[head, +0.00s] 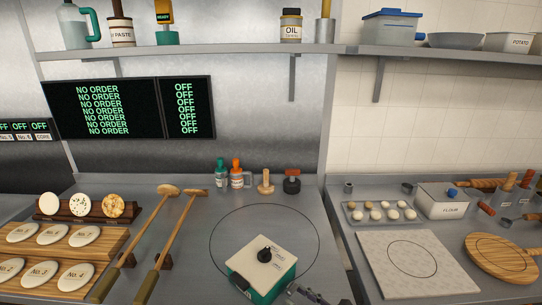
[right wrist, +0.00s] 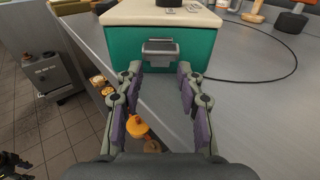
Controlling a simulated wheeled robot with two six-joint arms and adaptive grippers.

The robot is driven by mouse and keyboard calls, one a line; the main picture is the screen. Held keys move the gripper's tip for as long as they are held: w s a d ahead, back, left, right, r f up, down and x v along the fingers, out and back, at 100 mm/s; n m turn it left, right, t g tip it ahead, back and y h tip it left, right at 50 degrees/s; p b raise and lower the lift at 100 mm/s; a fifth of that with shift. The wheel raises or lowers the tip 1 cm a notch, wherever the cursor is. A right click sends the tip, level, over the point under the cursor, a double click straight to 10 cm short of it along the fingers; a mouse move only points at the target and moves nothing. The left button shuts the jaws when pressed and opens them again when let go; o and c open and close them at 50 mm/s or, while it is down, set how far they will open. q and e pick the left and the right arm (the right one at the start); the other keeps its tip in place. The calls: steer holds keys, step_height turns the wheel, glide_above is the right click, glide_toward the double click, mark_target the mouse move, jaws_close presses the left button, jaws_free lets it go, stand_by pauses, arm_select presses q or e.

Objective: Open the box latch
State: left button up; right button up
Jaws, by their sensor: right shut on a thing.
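The box (head: 281,283) is teal with a cream lid and a black knob on top. It stands on the steel counter at the bottom middle of the head view. In the right wrist view the box (right wrist: 123,44) fills the top middle, and its grey metal latch (right wrist: 160,50) is on the facing side. My right gripper (head: 302,292) is at the lower right of the box. The lid looks closed. My left gripper is not in view.
Two long-handled tools (head: 149,229) lie left of the box. Bottles (head: 236,172) and stamps (head: 266,183) stand behind it. A pale board (head: 380,255) and a dough tray (head: 357,212) are to the right. The counter between box and bottles is clear.

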steer(key=shift+d+f, duration=0.15)
jaws_close()
steer(key=shift+s+d, duration=0.1)
steer(key=shift+s+d+f, duration=0.1)
steer(key=shift+s+d, duration=0.2)
steer(key=shift+d, duration=0.05)
steer(key=o, duration=1)
jaws_free()
